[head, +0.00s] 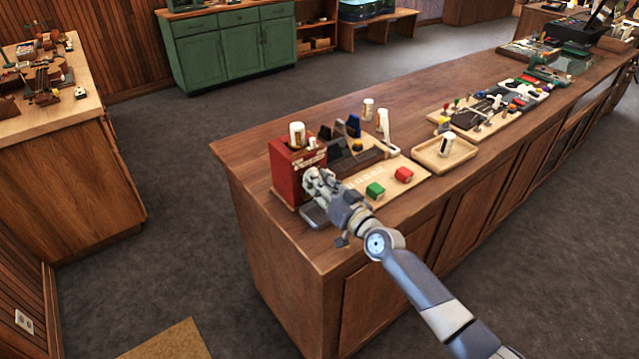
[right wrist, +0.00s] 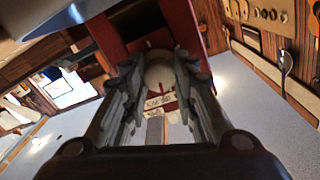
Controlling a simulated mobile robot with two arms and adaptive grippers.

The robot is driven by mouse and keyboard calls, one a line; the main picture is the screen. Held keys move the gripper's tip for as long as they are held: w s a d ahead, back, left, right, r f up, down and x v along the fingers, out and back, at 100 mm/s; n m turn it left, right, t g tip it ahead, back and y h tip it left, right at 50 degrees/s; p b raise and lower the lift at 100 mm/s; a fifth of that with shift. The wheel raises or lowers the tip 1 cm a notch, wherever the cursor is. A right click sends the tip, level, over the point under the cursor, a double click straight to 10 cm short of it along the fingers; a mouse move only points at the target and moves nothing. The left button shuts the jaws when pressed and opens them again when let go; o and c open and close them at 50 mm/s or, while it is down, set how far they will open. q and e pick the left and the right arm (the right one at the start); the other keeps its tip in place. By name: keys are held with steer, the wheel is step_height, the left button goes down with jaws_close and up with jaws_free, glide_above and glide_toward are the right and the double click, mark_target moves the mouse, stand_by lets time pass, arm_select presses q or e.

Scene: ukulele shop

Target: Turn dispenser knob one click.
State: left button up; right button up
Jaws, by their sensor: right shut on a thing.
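The red dispenser (head: 286,168) stands at the near left end of the long wooden counter, with a white bottle on its top. My right gripper (head: 318,182) is at the dispenser's front face. In the right wrist view my right gripper (right wrist: 157,85) has its two fingers on either side of a pale round knob (right wrist: 158,70) on the red dispenser (right wrist: 125,25), and it is shut on the knob. In the head view the gripper hides the knob. My left gripper is not in view.
A grey tray (head: 314,216) sits below the gripper. A green block (head: 375,190) and a red block (head: 404,175) lie on a wooden board to the right. A wooden tray (head: 430,160) with a white bottle stands further right. The counter's left edge is close to the dispenser.

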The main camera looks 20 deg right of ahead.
steer(key=shift+r+m+g, duration=0.1)
steer(key=shift+m+g, duration=0.2)
steer(key=shift+m, duration=4.4)
steer(key=o, duration=0.9)
steer(key=shift+o, duration=0.9)
steer(key=shift+w, duration=0.1)
steer(key=v, duration=1.2)
